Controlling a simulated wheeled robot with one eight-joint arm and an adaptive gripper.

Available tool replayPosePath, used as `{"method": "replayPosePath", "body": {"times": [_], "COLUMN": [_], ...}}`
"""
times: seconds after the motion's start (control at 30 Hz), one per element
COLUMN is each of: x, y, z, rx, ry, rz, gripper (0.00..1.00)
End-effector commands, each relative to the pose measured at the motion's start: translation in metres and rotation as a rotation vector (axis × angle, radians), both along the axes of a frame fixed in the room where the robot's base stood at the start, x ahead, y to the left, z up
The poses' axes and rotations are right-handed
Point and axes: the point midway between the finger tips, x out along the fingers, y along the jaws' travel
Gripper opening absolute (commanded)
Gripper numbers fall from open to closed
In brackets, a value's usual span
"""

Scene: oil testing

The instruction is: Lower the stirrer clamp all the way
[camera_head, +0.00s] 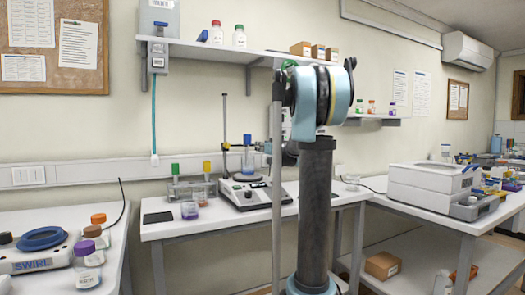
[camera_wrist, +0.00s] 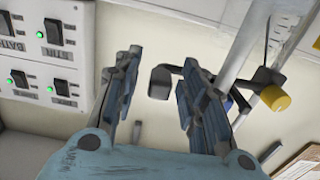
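In the wrist view my gripper (camera_wrist: 162,60) is open, with its two fingers spread apart. A dark clamp part (camera_wrist: 160,83) shows in the gap between the fingers, beyond them; contact cannot be told. The clamp has a yellow knob (camera_wrist: 275,98) to the right, by a pale metal rod (camera_wrist: 240,45). In the head view the stirrer (camera_head: 252,192) stands on the middle table, with an upright rod (camera_head: 224,118) and a yellow knob (camera_head: 226,147) on it. My gripper cannot be made out there; my arm covers part of that area.
A panel of switches with green lights (camera_wrist: 45,50) is at the upper left of the wrist view. A wall shelf (camera_head: 200,50) is above.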

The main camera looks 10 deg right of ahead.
Motion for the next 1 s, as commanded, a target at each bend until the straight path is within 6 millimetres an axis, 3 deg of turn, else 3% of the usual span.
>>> {"method": "replayPosePath", "body": {"times": [0.6, 1.0], "x": [-0.088, -0.107], "y": [-0.03, -0.035], "z": [-0.001, -0.002], "rx": [0.0, 0.0], "ry": [0.001, 0.001], "rz": [-0.003, -0.001], "gripper": [0.38, 0.38]}}
